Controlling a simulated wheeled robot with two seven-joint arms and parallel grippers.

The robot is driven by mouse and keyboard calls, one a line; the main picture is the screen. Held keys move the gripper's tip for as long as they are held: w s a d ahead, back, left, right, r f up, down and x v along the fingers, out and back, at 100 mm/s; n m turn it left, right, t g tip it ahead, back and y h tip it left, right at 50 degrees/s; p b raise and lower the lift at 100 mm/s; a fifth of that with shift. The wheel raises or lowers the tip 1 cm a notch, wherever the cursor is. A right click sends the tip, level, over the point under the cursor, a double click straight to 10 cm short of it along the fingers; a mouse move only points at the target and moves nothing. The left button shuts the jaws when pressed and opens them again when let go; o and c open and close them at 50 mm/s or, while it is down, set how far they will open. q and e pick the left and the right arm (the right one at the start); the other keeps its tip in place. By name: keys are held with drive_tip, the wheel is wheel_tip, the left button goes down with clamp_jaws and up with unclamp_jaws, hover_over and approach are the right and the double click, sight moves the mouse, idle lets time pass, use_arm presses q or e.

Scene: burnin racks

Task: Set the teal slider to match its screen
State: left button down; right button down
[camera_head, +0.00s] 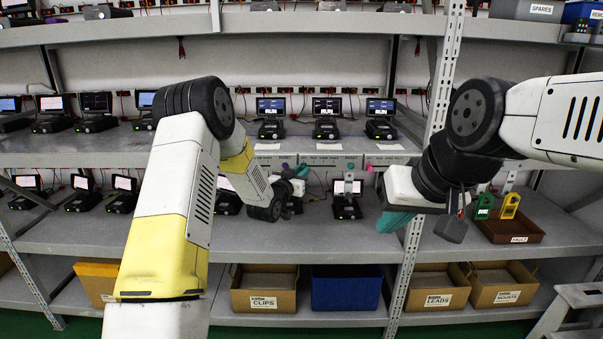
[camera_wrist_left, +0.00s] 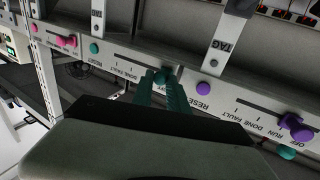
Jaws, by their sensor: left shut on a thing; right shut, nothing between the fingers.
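The DONE and FAULT marks lie to the left of the knob; marks nearer the fingers are hidden. A teal button (camera_wrist_left: 94,48) sits left on the same strip. In the head view my left gripper (camera_head: 298,171) is at the shelf-edge strip (camera_head: 322,161). The middle screen (camera_head: 326,105) stands above; its text is too small to read. My right gripper (camera_head: 394,221) is shut and empty.
A purple button (camera_wrist_left: 203,88) and purple slider knob (camera_wrist_left: 298,123) sit right of my left fingers; pink knobs (camera_wrist_left: 68,42) sit left. Devices line the shelves. A brown FAULT tray (camera_head: 518,238) with green and yellow tags lies near my right arm.

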sight(317, 166)
use_arm(q)
drive_tip(key=d, duration=0.3)
drive_tip(key=shift+d, duration=0.35)
drive_tip(key=c, duration=1.3)
unclamp_jaws()
drive_tip(key=shift+c, duration=0.2)
drive_tip(key=shift+s+a, duration=0.1)
drive_tip(key=v, duration=0.7)
drive_tip(key=shift+s+a, duration=0.15)
drive_tip(key=shift+s, duration=0.15)
